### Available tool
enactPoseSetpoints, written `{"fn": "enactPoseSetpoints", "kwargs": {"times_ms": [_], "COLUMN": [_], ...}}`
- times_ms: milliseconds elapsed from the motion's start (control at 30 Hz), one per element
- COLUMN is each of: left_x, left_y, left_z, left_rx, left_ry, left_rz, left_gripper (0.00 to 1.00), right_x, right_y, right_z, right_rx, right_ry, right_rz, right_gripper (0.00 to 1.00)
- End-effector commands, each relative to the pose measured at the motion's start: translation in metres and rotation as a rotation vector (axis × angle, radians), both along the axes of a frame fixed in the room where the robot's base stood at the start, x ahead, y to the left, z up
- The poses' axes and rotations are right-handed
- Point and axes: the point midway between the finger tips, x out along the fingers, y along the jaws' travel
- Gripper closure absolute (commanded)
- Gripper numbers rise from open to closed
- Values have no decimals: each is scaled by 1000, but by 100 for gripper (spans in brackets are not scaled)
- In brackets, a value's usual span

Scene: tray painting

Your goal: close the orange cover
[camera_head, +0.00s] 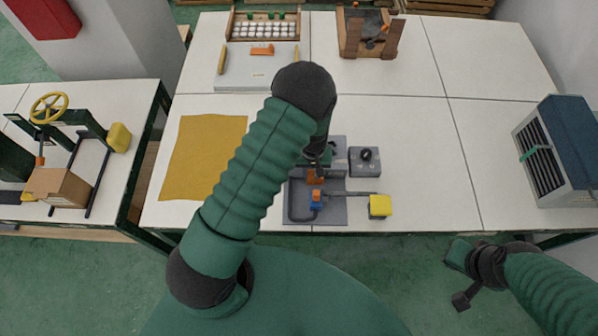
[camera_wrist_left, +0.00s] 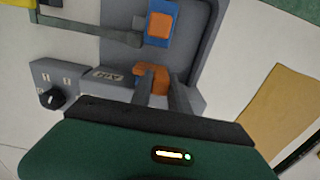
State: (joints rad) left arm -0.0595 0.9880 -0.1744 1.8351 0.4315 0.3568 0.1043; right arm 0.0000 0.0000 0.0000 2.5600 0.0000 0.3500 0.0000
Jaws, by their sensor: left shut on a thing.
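The grey fixture (camera_head: 333,212) lies flat near the table's front edge, with a raised rim around a recess. An orange cover piece (camera_head: 315,177) sits at its back part; it also shows in the left wrist view (camera_wrist_left: 152,72) as a small bracket shape. My left gripper (camera_wrist_left: 163,88) reaches down from behind and is shut on this orange piece. A blue block with an orange top (camera_wrist_left: 160,24) stands in the recess, close to the piece and apart from my fingers. My left arm hides part of the fixture in the head view. My right gripper (camera_head: 460,280) hangs off the table's front; its fingers are unclear.
A grey box with a black knob (camera_head: 365,158) stands right of the fixture. A rod ends at a yellow block (camera_head: 380,206). A yellow mat (camera_head: 186,165) lies left. A blue vented box (camera_head: 568,145) stands far right. The table's right middle is clear.

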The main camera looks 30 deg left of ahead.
Motion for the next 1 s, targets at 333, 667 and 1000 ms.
{"fn": "enactPoseSetpoints", "kwargs": {"times_ms": [333,667,1000], "left_x": [8,5,5], "left_y": [-5,-4,-4], "left_z": [2,1,33], "left_rx": [2,1,2], "left_ry": [-14,-6,-9], "left_rz": [0,1,0], "left_gripper": [77,56,56], "right_x": [0,0,0], "right_y": [0,0,0], "right_z": [0,0,-5], "right_rx": [0,0,0], "right_ry": [0,0,0], "right_rz": [0,0,0], "right_gripper": [100,100,100]}}
